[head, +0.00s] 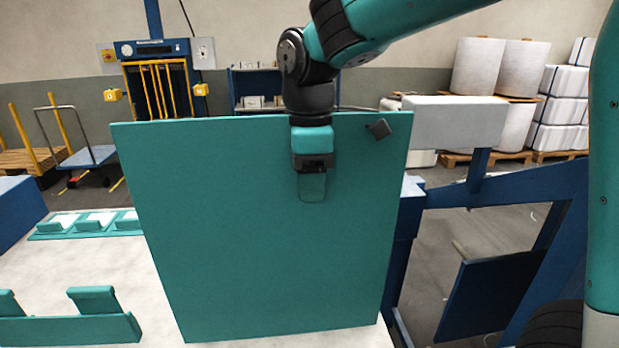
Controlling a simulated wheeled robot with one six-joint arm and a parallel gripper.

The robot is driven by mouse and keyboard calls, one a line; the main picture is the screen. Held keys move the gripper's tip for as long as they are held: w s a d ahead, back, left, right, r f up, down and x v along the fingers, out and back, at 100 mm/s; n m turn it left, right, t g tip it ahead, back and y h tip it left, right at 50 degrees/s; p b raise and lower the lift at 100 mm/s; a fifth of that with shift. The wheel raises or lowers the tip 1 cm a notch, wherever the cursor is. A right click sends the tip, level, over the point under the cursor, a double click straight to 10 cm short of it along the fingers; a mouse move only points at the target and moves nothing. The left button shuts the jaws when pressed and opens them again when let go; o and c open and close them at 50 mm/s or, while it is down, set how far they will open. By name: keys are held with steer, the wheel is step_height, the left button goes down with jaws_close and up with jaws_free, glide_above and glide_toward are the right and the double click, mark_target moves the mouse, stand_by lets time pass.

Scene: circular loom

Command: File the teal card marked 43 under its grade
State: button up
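My gripper (312,172) points down in front of a large upright teal panel (240,250). A small, rounded teal piece (312,189) shows just below its dark tip, nearly the same colour as the panel. I cannot tell whether this is a card or part of the gripper, and no marking is readable on it. The finger gap is not clear. A teal tray (48,236) at the left has several compartments with white pieces in them. No number 43 and no grade labels are readable. The panel hides what is behind it.
A teal holder with upright tabs (75,328) stands at the front left of the pale table (100,270). A dark knob (378,128) is on the panel's upper right. A blue frame (500,188) stands at the right. White rolls (478,66) are behind.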

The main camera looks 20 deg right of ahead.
step_height(320, 180, up, 18)
steer(key=shift+f, duration=0.25)
stand_by(0.4)
stand_by(0.9)
steer(key=s+a+f+m+y, duration=0.2)
steer(key=s+f+m, duration=0.1)
steer(key=s+f, duration=0.5)
steer(key=s+a+f+m+y, duration=0.1)
steer(key=s+a+f+m, duration=0.2)
steer(key=s+f, duration=0.6)
step_height(320, 180, down, 3)
steer(key=shift+f+m+y, duration=0.2)
steer(key=shift+m+y, duration=0.2)
steer(key=shift+s, duration=0.1)
